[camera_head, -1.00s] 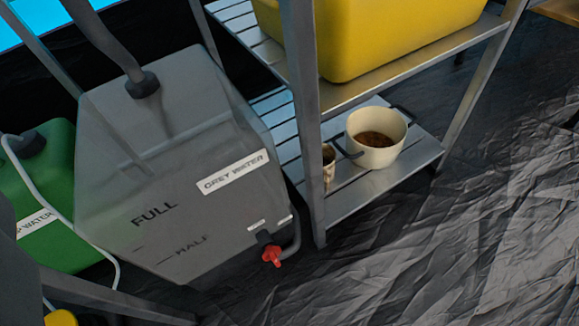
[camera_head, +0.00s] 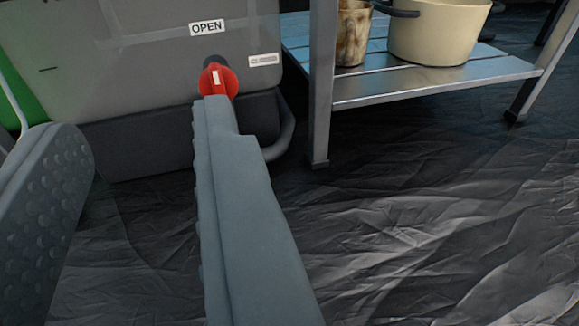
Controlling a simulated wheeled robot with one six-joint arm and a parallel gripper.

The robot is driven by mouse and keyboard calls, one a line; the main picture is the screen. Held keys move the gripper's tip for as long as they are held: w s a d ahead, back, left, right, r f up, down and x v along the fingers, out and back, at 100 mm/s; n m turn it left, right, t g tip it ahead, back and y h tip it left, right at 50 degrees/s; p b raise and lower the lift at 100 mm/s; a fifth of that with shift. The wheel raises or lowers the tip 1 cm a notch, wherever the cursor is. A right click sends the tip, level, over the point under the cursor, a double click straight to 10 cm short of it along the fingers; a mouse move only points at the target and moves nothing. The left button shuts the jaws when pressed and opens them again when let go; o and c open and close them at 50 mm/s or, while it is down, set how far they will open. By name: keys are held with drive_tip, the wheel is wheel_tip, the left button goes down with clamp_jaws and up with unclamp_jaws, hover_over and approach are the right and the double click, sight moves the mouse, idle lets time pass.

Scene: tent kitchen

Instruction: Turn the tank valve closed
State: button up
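The red tank valve (camera_head: 217,78) sits low on the front of the grey water tank (camera_head: 110,40). Its white mark stands upright, toward the OPEN label (camera_head: 207,28) above it. A CLOSED label (camera_head: 264,60) is to its right. My gripper (camera_head: 145,115) is open, with its two grey fingers wide apart. The right finger's tip is just below the valve and overlaps its lower edge in the picture; I cannot tell whether they touch. The left finger is well to the left of the valve. Nothing is between the fingers.
A green container (camera_head: 12,95) shows at left. The wrinkled dark floor (camera_head: 430,210) is clear.

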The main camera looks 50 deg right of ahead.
approach(218, 83)
drive_tip(key=shift+h, duration=0.3)
drive_tip(key=x, duration=0.8)
drive_tip(key=shift+w+f, duration=0.15)
drive_tip(key=shift+w, duration=0.15)
drive_tip(key=shift+c, duration=0.4)
clamp_jaws()
